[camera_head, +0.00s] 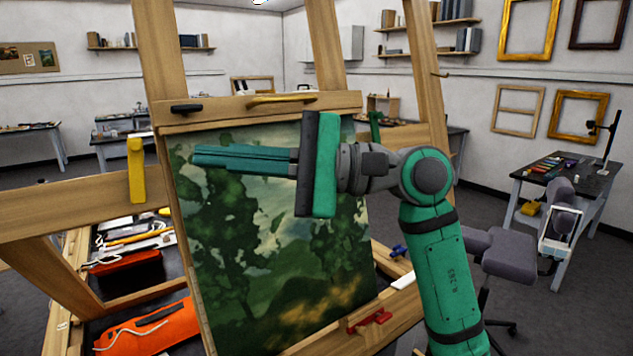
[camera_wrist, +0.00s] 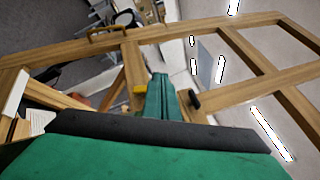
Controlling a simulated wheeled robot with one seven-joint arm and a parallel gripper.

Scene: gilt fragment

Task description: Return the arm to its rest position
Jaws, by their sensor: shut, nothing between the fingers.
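My gripper (camera_head: 196,155) is at the end of my green arm, in front of the upper part of a landscape painting on a wooden easel. Its long green fingers point left and lie together, shut with nothing between them. In the wrist view my gripper (camera_wrist: 160,78) shows its fingers closed, with the easel's wooden bars beyond. The painting (camera_head: 240,270) stands upright on the easel (camera_head: 260,108); part of it is hidden behind my gripper and arm. I cannot tell how far the fingers are from the painting.
A gilt piece (camera_head: 282,99) lies along the easel's upper bar. A yellow clamp (camera_head: 137,170) is on the left beam. A red clamp (camera_head: 369,320) sits on the lower ledge. An orange pouch (camera_head: 150,328) lies lower left. A grey chair (camera_head: 497,255) and a table (camera_head: 560,180) stand right.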

